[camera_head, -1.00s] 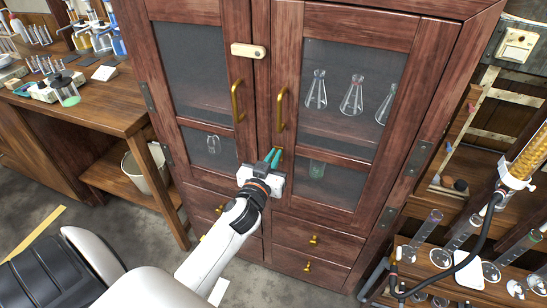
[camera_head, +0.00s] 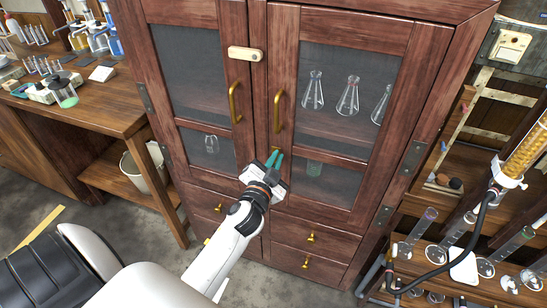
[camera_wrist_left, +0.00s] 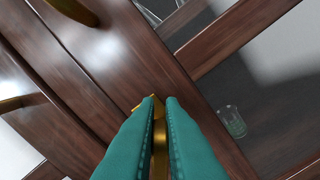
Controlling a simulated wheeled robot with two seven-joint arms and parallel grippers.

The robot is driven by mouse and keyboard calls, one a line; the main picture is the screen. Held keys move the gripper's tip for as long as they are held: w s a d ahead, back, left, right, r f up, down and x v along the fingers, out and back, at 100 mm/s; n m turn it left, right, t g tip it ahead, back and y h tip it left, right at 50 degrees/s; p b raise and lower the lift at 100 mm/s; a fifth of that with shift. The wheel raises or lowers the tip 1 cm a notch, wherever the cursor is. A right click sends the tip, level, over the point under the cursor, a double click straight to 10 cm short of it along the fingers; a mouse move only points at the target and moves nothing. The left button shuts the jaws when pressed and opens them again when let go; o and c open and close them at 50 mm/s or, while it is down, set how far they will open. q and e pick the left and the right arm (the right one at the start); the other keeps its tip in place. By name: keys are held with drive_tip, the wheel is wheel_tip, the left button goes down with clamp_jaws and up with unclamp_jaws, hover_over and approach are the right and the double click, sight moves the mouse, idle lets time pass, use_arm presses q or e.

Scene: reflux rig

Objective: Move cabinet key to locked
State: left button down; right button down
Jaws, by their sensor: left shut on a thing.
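The wooden cabinet (camera_head: 285,170) has two glazed doors, both closed. The brass cabinet key (camera_wrist_left: 159,135) sits at the inner edge of the right door, below the handles, and shows as a small gold spot in the head view (camera_head: 276,150). My left gripper (camera_head: 274,160) reaches up to it from below. In the wrist view its two teal fingers (camera_wrist_left: 157,110) are shut on the key, one on each side, and hide part of it. The key's far end and any lock marking cannot be made out. My right gripper is not in view.
Brass door handles (camera_head: 234,102) and (camera_head: 278,111) stand out above the key. A cream latch block (camera_head: 245,54) bridges the doors higher up. Flasks (camera_head: 347,97) stand behind the glass. A workbench (camera_head: 80,110) is at left, a glassware rack (camera_head: 455,265) at right.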

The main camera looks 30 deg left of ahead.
use_arm(q)
drive_tip(key=shift+w+d+f+m, duration=0.1)
drive_tip(key=shift+f+m, duration=0.15)
drive_tip(key=shift+m, duration=1.45)
drive_tip(key=shift+s+d+f+m, duration=0.1)
drive_tip(key=shift+d+f+m, duration=0.1)
drive_tip(key=shift+m, duration=1.5)
drive_tip(key=shift+w+d+f+m, duration=0.1)
drive_tip(key=shift+f+m, duration=0.15)
drive_tip(key=shift+m, duration=1.45)
drive_tip(key=c, duration=1.5)
unclamp_jaws()
drive_tip(key=shift+c, duration=0.2)
